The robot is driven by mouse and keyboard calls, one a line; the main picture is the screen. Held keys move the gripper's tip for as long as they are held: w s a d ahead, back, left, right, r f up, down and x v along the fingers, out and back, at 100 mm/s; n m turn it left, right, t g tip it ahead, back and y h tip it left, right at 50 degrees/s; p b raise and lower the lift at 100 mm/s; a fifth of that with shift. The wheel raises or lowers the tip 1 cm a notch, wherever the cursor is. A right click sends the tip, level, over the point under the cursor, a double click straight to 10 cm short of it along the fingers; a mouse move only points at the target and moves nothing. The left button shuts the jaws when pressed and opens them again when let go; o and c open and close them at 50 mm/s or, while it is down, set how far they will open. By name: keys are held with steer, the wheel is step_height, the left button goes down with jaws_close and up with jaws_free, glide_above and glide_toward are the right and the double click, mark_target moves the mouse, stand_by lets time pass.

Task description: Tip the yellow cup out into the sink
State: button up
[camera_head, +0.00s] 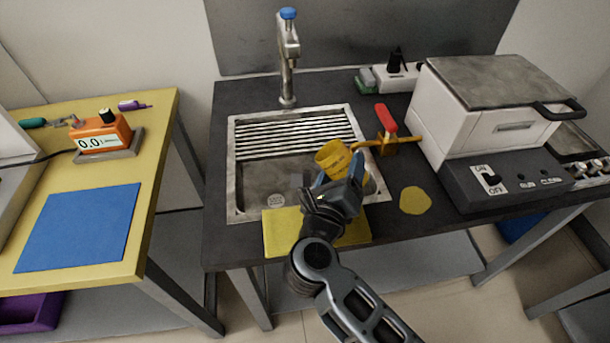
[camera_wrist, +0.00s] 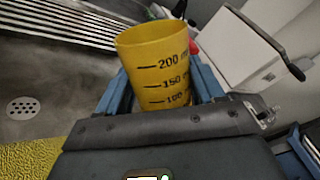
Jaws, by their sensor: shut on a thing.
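The yellow cup (camera_head: 334,158) is held in my gripper (camera_head: 340,180) above the right part of the sink (camera_head: 238,190). In the wrist view the cup (camera_wrist: 155,68) stands between the two blue fingers of my gripper (camera_wrist: 160,95), with black volume marks facing the camera. In the head view the cup leans somewhat to the left. Its inside is too small to make out, so I cannot tell what it holds. The sink drain (camera_wrist: 22,108) shows at the left of the wrist view.
A tap (camera_head: 288,60) rises behind the sink, and a slatted rack (camera_head: 300,132) covers its back part. A yellow cloth (camera_head: 283,232) lies at the front edge.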

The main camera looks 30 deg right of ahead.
steer(key=shift+r+p, duration=0.2)
steer(key=shift+p, duration=0.15)
steer(key=shift+f+n+g+p, duration=0.15)
steer(key=shift+f+n+p, duration=0.25)
steer(key=shift+n, duration=0.5)
steer(key=shift+f+n+g+p, duration=0.2)
steer(key=shift+n+p, duration=0.25)
steer(key=shift+n, duration=0.45)
stand_by(0.5)
steer(key=shift+w+a+r+n+p, duration=0.1)
steer(key=shift+r+n+p, duration=0.25)
steer(key=shift+n+p, duration=0.5)
stand_by(0.5)
steer(key=shift+w+a+f+n+g+h+p, duration=0.3)
steer(key=shift+w+a+f+n+p, duration=0.25)
steer(key=shift+p, duration=0.4)
stand_by(0.5)
steer(key=shift+w+r+n+p, duration=0.15)
steer(key=shift+r+n+p, duration=0.6)
steer(key=shift+p, duration=0.75)
steer(key=shift+w+a+r+n, duration=0.1)
steer(key=shift+w+a+n, duration=0.1)
steer(key=shift+n, duration=0.55)
stand_by(0.3)
